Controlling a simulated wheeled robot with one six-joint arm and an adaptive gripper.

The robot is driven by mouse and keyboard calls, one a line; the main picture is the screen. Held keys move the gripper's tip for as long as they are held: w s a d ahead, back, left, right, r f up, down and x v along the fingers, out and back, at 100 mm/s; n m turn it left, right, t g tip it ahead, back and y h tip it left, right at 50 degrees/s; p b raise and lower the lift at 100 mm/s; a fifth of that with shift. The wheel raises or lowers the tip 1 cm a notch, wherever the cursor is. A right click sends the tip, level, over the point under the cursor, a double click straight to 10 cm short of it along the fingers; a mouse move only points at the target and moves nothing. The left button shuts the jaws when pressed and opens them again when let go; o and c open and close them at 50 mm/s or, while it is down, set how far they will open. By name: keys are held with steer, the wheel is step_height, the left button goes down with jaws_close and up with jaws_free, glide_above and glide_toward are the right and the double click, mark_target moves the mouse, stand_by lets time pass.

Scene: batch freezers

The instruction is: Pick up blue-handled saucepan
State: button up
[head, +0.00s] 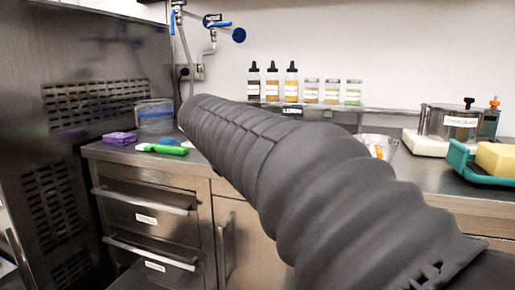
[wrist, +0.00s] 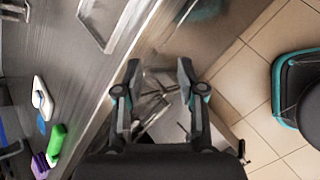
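No blue-handled saucepan shows clearly. A round, greyish vessel with a blue band (head: 155,116) stands at the back left of the counter in the head view; I cannot tell if it is the saucepan. In the wrist view something blue (wrist: 2,132) shows at the left edge, partly cut off. My gripper (wrist: 159,70) is open, its two fingers well apart, with nothing held between them. It is over the counter's front and the floor, apart from the counter items. In the head view my arm hides the gripper and the middle of the counter.
Near the vessel lie a purple sponge (head: 119,138), a green-handled tool (head: 166,150) and a white-handled one. Bottles (head: 272,82) and jars line the back ledge. A teal tray (head: 463,160) with a yellow block is at right. Drawers (head: 150,214) are below; a steel cabinet (head: 85,110) stands left.

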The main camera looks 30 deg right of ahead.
steer(key=w+d+r+n+g+h, duration=0.2)
steer(key=w+d+r+n+h, duration=0.4)
steer(key=w+d+r+n, duration=0.35)
steer(key=shift+m, duration=0.45)
steer(key=x, duration=0.2)
steer(key=w+b+x, duration=0.1)
steer(key=x, duration=0.5)
steer(key=shift+w+d+r, duration=0.15)
steer(key=shift+w+r, duration=0.1)
steer(key=shift+w, duration=0.2)
steer(key=shift+w+b+x, duration=0.15)
steer(key=shift+x, duration=1.15)
steer(key=shift+w+b+x, duration=0.15)
steer(key=shift+w+x, duration=0.05)
steer(key=shift+x, duration=1.1)
jaws_close()
